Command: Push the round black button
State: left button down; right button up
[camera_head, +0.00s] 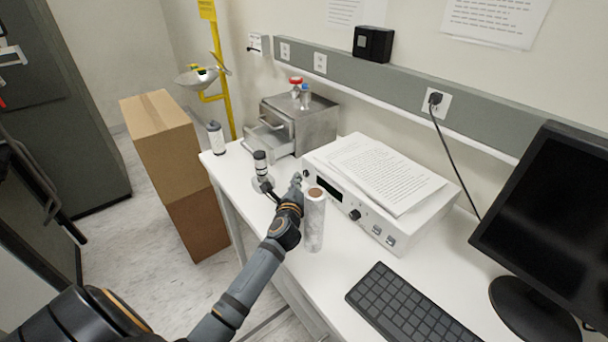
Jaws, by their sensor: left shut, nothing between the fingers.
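A white boxy device (408,238) stands on the white bench. Its front has a dark display, a round black button or knob (355,214) right of the display, and small switches further right. Another small dark round part (306,175) shows at the front's left end, close to my fingers. My left gripper (297,180) is shut and empty, in front of the left end of the device. I cannot tell whether its fingertips touch the front. My right gripper is not in view.
A pale cylinder (314,222) with a brown top stands close right of my left gripper. A small dark-topped instrument (261,166) stands left of it. Papers (380,173) lie on the device. A keyboard (410,307) and monitor (550,220) are at the right.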

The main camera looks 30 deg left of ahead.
pick_arm(q)
jog(key=shift+s+a+p, duration=0.1)
jog(key=shift+s+a, duration=0.3)
jog(key=shift+s, duration=0.55)
jog(key=shift+s+a+p, duration=0.1)
jog(key=shift+s+a, duration=0.25)
jog(key=shift+s, duration=0.55)
jog(key=shift+s+a+p, duration=0.1)
jog(key=shift+s+a, duration=0.3)
jog(key=shift+s, duration=0.55)
